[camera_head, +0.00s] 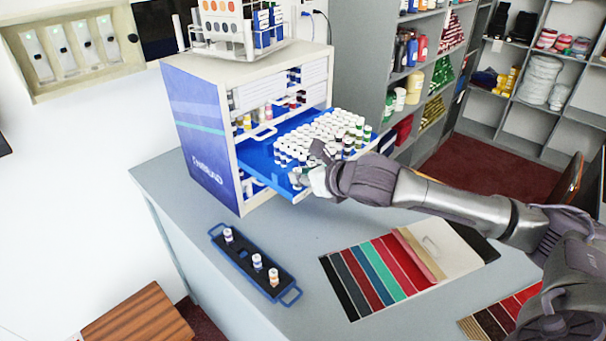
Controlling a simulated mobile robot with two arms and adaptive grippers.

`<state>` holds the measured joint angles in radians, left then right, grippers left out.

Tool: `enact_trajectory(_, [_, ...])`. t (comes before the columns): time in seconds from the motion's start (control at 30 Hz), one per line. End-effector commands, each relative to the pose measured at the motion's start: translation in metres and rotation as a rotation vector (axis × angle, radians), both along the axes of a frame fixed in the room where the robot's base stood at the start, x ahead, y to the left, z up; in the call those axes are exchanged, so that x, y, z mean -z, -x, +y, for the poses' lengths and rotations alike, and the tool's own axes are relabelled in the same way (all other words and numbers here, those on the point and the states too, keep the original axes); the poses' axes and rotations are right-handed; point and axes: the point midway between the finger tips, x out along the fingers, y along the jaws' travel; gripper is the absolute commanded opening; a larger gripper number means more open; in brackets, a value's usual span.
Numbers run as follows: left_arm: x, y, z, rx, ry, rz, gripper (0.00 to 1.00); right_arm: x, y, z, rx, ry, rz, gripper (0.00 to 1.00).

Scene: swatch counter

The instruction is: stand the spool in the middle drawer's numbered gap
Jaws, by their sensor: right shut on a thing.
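The middle drawer (262,156) of the white and blue cabinet is pulled out. It is blue and holds dense rows of white-topped spools (325,130), with bare blue floor at its left. My right gripper (316,168) is at the drawer's front edge, shut on what appears to be the drawer's white handle; the fingers hide most of it. The numbered gap cannot be made out. A dark blue-edged carrier (245,258) on the counter holds three upright white-topped spools, one (228,235) at its far end and two (257,262) towards its near end. My left gripper is out of view.
A rack with bottles and a dotted card (220,22) stands on the cabinet (205,135). Striped colour swatches (375,275) lie right of the carrier, below my right arm. Grey counter (310,235) is clear between carrier and cabinet. Shelves stand behind.

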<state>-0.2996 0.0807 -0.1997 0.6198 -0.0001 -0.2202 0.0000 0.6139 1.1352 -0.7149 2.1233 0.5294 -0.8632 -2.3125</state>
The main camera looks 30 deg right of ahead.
Motion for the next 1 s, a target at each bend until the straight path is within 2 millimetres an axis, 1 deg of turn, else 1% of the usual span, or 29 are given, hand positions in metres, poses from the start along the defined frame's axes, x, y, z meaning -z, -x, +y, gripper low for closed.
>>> enact_trajectory(0.1, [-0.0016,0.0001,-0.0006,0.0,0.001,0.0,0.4,0.0062,0.0001,-0.0004,0.001,0.0,0.0,0.04])
enact_trajectory(0.3, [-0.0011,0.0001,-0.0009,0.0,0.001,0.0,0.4,0.0059,0.0,-0.0004,0.001,0.0,-0.002,0.04])
enact_trajectory(0.43, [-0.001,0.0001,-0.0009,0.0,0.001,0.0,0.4,0.0091,0.0,-0.0004,0.0,0.0,-0.001,0.04])
enact_trajectory(0.47, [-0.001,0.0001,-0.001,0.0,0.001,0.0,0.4,0.0089,0.0,-0.0004,0.0,0.0,-0.002,0.22])
enact_trajectory(0.5, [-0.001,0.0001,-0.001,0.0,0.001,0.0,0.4,0.0086,0.0,-0.0004,0.0,0.0,-0.002,0.29])
enact_trajectory(0.6, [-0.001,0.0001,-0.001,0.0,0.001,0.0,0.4,0.0085,-0.0001,-0.0005,0.0,0.0,-0.002,0.44])
enact_trajectory(0.87, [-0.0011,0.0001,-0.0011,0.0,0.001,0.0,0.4,0.0082,0.0,-0.0004,0.0,0.0,-0.002,0.44])
enact_trajectory(0.97, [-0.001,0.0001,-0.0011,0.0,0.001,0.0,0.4,0.0044,0.0002,-0.0006,0.001,0.0,-0.003,0.44])
enact_trajectory(1.0, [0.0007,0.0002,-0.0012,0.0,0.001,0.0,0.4,0.0037,0.0038,-0.0017,0.0,0.002,-0.002,0.44])
